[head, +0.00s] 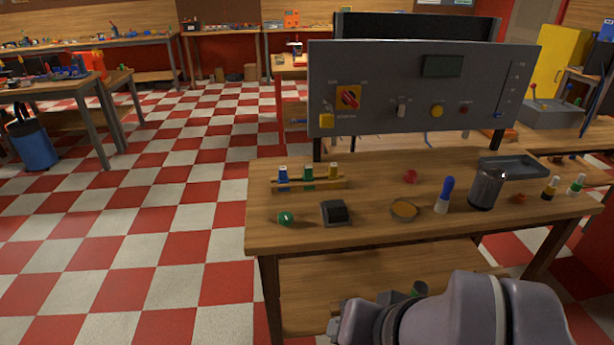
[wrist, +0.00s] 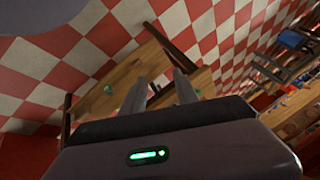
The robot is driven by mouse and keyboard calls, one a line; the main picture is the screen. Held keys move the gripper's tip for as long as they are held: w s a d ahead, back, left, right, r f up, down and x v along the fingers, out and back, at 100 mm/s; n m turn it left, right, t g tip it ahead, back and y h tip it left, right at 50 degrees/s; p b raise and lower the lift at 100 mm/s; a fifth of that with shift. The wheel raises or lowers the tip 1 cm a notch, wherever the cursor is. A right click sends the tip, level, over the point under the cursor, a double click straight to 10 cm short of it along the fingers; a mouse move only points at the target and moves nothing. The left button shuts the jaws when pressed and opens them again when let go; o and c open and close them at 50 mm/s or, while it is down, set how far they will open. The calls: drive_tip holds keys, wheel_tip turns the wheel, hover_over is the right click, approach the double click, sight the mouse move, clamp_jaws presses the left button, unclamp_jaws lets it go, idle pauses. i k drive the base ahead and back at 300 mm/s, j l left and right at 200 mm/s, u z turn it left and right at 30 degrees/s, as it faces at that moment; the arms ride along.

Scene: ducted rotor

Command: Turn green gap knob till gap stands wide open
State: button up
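A round green knob (head: 285,217) with a pale mark on top sits at the front left of the wooden table. I take the green spot (wrist: 108,89) at the left of the wrist view to be the same knob. My gripper (wrist: 160,75) has its two fingers apart with nothing between them. It is away from the knob and touches nothing that I can see. My arm shows low in the head view, below the table's front edge. I cannot make out a gap or how wide it stands.
Near the knob are a black rocker switch (head: 336,212), a rack of small bottles (head: 309,180) and a round dish (head: 404,209). A blue-capped bottle (head: 445,195) and a metal can (head: 486,188) stand farther right. A grey control panel (head: 420,90) rises behind. Checkered floor lies open at left.

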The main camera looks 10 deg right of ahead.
sight(285, 217)
drive_tip(key=i+j+u, duration=0.15)
drive_tip(key=u, duration=0.2)
drive_tip(key=i+j+u, duration=0.1)
drive_tip(key=i+u, duration=0.45)
drive_tip(key=u, duration=0.15)
